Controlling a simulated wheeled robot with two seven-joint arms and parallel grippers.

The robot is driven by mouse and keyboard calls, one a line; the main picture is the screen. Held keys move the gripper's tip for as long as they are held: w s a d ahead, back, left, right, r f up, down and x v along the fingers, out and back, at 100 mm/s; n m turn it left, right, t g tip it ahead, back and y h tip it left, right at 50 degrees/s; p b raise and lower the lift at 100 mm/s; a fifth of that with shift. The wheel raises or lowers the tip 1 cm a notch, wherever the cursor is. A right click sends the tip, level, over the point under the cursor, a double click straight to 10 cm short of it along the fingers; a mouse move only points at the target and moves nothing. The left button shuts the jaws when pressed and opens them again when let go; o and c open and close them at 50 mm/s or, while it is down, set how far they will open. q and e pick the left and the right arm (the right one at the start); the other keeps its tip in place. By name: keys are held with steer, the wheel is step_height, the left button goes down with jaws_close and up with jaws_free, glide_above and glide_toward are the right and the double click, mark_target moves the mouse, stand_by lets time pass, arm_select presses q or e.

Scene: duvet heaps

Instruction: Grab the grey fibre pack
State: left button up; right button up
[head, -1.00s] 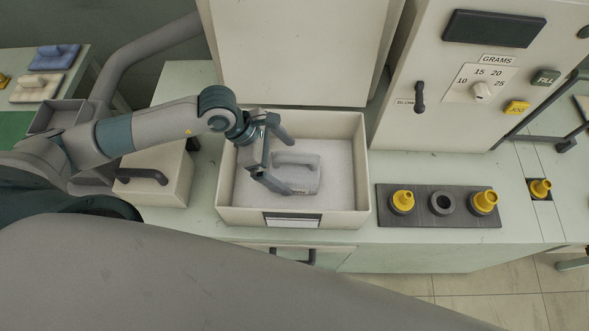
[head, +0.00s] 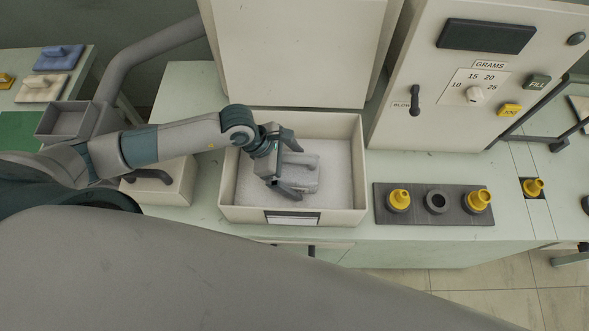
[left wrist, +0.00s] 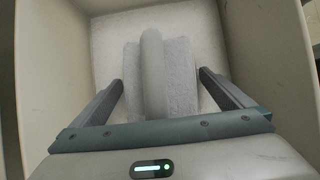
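The grey fibre pack (head: 305,172) lies in the open cream bin (head: 361,180), a flat block with a raised handle along its top. In the left wrist view the pack (left wrist: 180,75) and its handle (left wrist: 153,70) lie between my two fingers. My left gripper (head: 290,164) is inside the bin at the pack, with its fingers spread wide. In the left wrist view the left gripper (left wrist: 160,85) is open, one finger on each side of the pack, with gaps showing. My right gripper does not show.
The bin walls surround the gripper closely. A tall cream machine (head: 420,60) with a dial and buttons stands to the right. A dark rack (head: 433,217) with yellow nozzles sits right of the bin. Blue (head: 58,57) and beige (head: 42,88) packs lie far left.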

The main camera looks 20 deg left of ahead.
mark_target(299, 157)
arm_select(q)
steer(key=c, duration=1)
steer(key=shift+r, duration=0.1)
steer(key=shift+c, duration=0.2)
steer(key=shift+r+b, duration=0.3)
steer(key=shift+r, duration=0.1)
step_height(299, 157, up, 8)
steer(key=b, duration=0.3)
steer(key=shift+r, duration=0.55)
